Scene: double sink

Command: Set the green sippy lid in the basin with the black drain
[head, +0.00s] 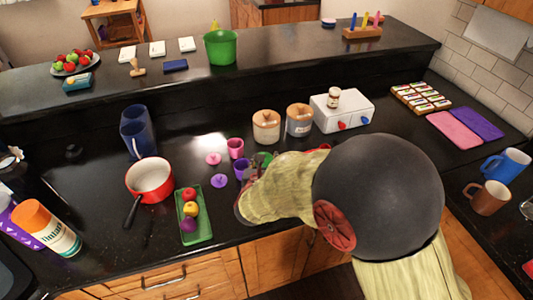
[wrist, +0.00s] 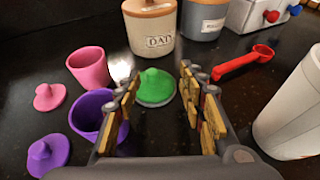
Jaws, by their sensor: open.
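The green sippy lid (wrist: 155,87), a disc with a raised spout, lies on the black counter in the wrist view. My gripper (wrist: 158,98) is open, its two yellow-padded fingers reaching toward the lid from the near side, left and right of it. The gap between the fingers is empty, and I cannot tell whether they touch the lid. In the head view my arm hides most of the gripper and the lid. No sink basin or black drain shows in either view.
A red spoon (wrist: 245,62) and white cup (wrist: 293,115) are at right. Canisters (wrist: 150,25) stand behind. A green tray (head: 207,228) holds fruit.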

